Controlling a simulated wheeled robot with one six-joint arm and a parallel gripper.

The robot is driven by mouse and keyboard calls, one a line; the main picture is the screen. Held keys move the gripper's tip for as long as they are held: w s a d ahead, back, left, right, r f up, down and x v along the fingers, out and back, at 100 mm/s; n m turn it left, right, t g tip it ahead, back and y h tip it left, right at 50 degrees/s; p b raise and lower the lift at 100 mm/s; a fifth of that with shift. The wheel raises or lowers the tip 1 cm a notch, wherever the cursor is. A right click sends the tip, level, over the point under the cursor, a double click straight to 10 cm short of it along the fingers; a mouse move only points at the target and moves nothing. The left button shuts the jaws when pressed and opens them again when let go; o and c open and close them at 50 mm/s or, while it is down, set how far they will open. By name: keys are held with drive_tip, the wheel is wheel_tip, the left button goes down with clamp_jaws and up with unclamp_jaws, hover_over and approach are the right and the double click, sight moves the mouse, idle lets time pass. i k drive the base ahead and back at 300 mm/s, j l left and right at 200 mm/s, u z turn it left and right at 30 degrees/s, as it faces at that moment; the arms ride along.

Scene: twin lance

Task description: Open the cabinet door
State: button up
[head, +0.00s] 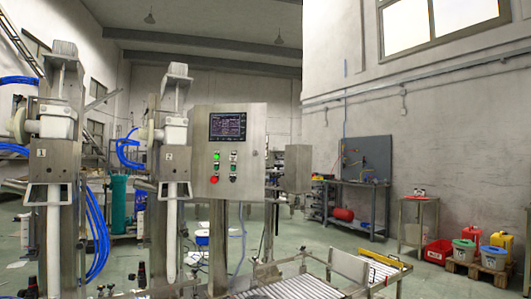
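A grey steel control cabinet (205,183) stands upright on a post in the middle of the head view. Its front carries a dark display screen (229,126) and, below it, several round buttons, one lit green and one large and red. A small dark lock or latch (255,153) sits near the front's right edge. The front face looks closed; I cannot make out a handle. My gripper is not in view, so its state and its distance from the cabinet do not show.
Two steel lance columns, marked 1 (55,200) and 2 (172,200), stand left of the cabinet, with blue hoses. A roller conveyor (290,287) lies low in front. A workbench (350,200), small table (418,203) and buckets (494,258) stand right. Open floor lies between.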

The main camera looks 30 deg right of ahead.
sight(249, 174)
drive_tip(key=i+l, duration=2.35)
drive_tip(key=k+l+z, duration=0.05)
drive_tip(key=l, duration=0.1)
